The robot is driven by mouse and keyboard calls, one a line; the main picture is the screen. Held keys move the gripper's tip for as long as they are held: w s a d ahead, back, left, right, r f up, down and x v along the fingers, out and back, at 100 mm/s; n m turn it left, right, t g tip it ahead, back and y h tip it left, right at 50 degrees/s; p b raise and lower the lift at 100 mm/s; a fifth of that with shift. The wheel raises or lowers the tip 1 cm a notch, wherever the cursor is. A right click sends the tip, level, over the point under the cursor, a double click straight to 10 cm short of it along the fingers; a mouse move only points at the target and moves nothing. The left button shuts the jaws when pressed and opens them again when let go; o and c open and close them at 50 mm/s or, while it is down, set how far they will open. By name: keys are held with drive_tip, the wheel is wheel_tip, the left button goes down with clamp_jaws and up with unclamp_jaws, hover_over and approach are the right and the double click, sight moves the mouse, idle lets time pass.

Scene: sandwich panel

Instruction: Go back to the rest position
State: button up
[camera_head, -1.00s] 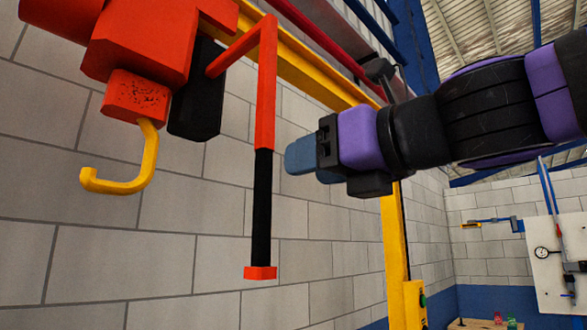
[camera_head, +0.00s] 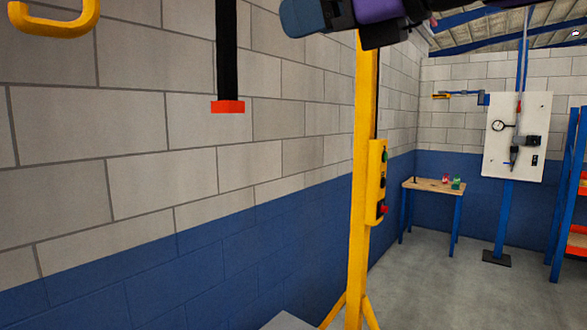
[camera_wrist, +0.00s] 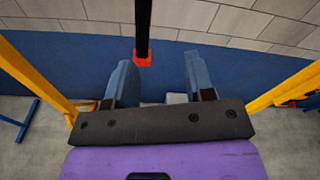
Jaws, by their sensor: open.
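My gripper (camera_wrist: 158,82) shows in the wrist view with its two blue-grey fingers spread apart and nothing between them. In the head view only part of my gripper (camera_head: 300,18) shows, at the top edge, along with black and purple parts of my arm. A black hanging bar (camera_head: 227,50) with a red end (camera_head: 228,107) is left of my gripper in the head view. In the wrist view the red end (camera_wrist: 143,58) appears near the gap between the fingers, and I cannot tell how far beyond them it is. The gripper appears apart from it.
A yellow hook (camera_head: 55,22) hangs at the upper left. A yellow post (camera_head: 360,170) carries a control box with buttons (camera_head: 377,180). A small workbench (camera_head: 433,187) and a white panel (camera_head: 516,137) stand farther back. The grey floor (camera_head: 430,285) looks clear there.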

drive_tip(key=s+d+f+n+g+h, duration=0.2)
drive_tip(key=d+f+n+h, duration=0.4)
drive_tip(key=d+f+n, duration=0.5)
drive_tip(key=s+d+f+n+g+h, duration=0.3)
drive_tip(key=d+f+n+h, duration=0.4)
drive_tip(key=d+f+n, duration=0.4)
drive_tip(key=d+f, duration=0.6)
drive_tip(key=f, duration=0.2)
drive_tip(key=shift+s, duration=0.2)
